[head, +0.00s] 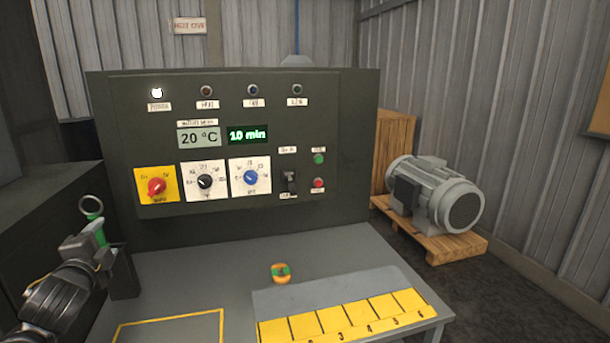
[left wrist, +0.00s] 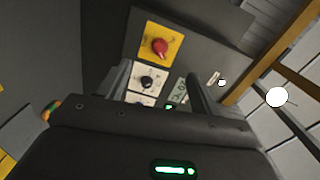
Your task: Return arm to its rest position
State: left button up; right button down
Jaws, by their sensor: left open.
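My left arm comes in at the lower left of the head view, with its gripper (head: 98,246) raised in front of the dark control panel (head: 235,110). In the left wrist view the two fingers of the left gripper (left wrist: 158,85) stand apart, and nothing is visible between them except the panel behind. The red knob on its yellow plate (head: 156,186) also shows in the left wrist view (left wrist: 160,46), beyond the fingers. The black knob (head: 205,182) and blue knob (head: 251,178) sit to its right in the head view. My right gripper is not in view.
An orange and green piece (head: 281,273) lies on the grey table (head: 190,270). A yellow numbered strip (head: 345,318) runs along the front. A motor (head: 436,193) rests on a pallet at right.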

pick_arm(q)
jog(key=s+d+f+n+g+h, duration=0.1)
jog(key=s+d+f+n+g, duration=0.2)
jog(key=f, duration=0.5)
jog(key=s+d+f+g+h, duration=0.1)
jog(key=s+d+f, duration=0.35)
jog(key=f, duration=0.45)
jog(key=s+d+f+n+g+h, duration=0.1)
jog(key=s+d+f+n+g, duration=0.15)
jog(key=d+f, duration=0.4)
jog(key=s+d+f+n+g+h, duration=0.25)
jog(key=s+d+f, duration=0.35)
jog(key=s, duration=0.6)
jog(key=s+d+f+n+g+h, duration=0.1)
jog(key=s+d+f+n+g, duration=0.25)
jog(key=s+f, duration=0.55)
notch_tip(320, 180, down, 21)
jog(key=s+d+g, duration=0.1)
jog(key=s+g, duration=0.1)
jog(key=s+a+f+m+g, duration=0.1)
jog(key=s+a+f, duration=0.2)
jog(key=s+f, duration=1.4)
jog(key=shift+s+a+f+y, duration=0.15)
jog(key=shift+s+f+y, duration=0.15)
jog(key=shift+f, duration=0.45)
